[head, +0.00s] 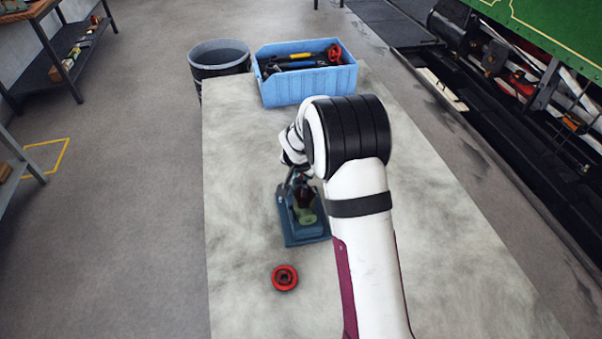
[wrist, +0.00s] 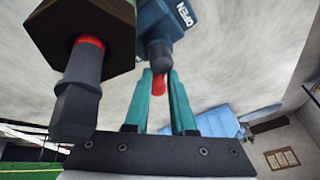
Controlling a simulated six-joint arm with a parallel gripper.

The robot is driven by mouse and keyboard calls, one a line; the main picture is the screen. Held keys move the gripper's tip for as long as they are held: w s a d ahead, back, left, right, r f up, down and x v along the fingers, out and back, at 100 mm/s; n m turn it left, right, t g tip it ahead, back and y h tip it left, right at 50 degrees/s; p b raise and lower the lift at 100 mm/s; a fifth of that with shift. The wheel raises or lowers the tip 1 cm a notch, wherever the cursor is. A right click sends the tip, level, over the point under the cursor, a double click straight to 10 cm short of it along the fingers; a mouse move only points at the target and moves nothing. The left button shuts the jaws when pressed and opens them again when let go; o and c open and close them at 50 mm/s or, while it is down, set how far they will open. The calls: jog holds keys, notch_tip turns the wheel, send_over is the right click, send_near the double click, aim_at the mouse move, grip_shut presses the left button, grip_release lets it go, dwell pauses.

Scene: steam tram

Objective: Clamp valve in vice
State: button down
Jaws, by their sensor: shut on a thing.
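The blue vice (head: 305,238) stands on the bench, and its blue body marked OPEN also shows in the wrist view (wrist: 165,22). The valve (head: 305,213), greenish with a dark upper part, sits upright at the vice's jaws; its dark hex body, red ring and grey stem (wrist: 80,85) loom at the left of the wrist view. My gripper (wrist: 160,85) has its teal fingers shut on the red-ended vice handle (wrist: 159,84), just past the vice's grey screw end. In the head view my arm hides most of the gripper. I cannot tell how tightly the jaws hold the valve.
A red handwheel (head: 285,278) lies on the bench (head: 240,185) in front of the vice. A blue crate (head: 310,86) of tools stands at the bench's far end, with a dark bin (head: 219,62) beyond its left corner. The bench's left side is clear.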

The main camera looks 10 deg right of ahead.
jog(key=shift+s+a+f, duration=0.25)
jog(key=shift+s+f, duration=0.1)
jog(key=c, duration=1)
grip_release()
jog(key=shift+o, duration=1.1)
jog(key=shift+w+d+r, duration=0.1)
jog(key=shift+w+r, duration=0.05)
jog(key=shift+r, duration=0.1)
jog(key=shift+r, duration=0.3)
jog(key=v, duration=1.5)
